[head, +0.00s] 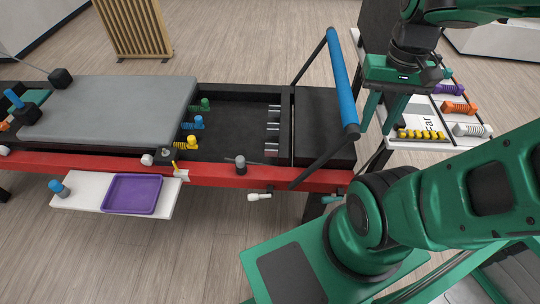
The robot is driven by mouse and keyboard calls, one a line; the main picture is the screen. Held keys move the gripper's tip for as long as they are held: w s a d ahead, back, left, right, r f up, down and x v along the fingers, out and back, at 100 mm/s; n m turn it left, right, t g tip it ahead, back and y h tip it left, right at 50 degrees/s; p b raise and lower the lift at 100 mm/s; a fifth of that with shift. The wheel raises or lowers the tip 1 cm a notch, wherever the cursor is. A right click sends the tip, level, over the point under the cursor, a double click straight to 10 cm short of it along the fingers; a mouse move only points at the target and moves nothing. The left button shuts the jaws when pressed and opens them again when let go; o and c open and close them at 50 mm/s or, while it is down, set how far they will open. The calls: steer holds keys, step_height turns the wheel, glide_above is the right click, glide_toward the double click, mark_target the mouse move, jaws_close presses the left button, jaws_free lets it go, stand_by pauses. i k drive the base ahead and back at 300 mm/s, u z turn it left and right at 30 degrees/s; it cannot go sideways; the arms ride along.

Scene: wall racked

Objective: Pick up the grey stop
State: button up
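A small grey cylinder-shaped piece (240,165), which looks like the grey stop, stands upright on the red front rail of the long black frame, right of the middle. A thin dark bar lies across or just behind it; I cannot tell if they join. My gripper (377,128) is at the upper right, pointing down, with its two green fingers apart and nothing visible between them. It is well to the right of the grey piece, near the white side table.
A blue padded bar (342,80) rises between my gripper and the frame. A grey padded carriage (115,105) covers the frame's left. Green, blue and yellow pieces stand beside it. A white shelf (88,190) holds a purple tray (133,194). Coloured spools lie on the white side table (425,145).

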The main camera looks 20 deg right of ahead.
mark_target(241, 160)
steer(key=z, duration=2.75)
steer(key=k, duration=1.9)
steer(key=u, duration=1.2)
steer(key=i, duration=0.5)
steer(key=u, duration=0.1)
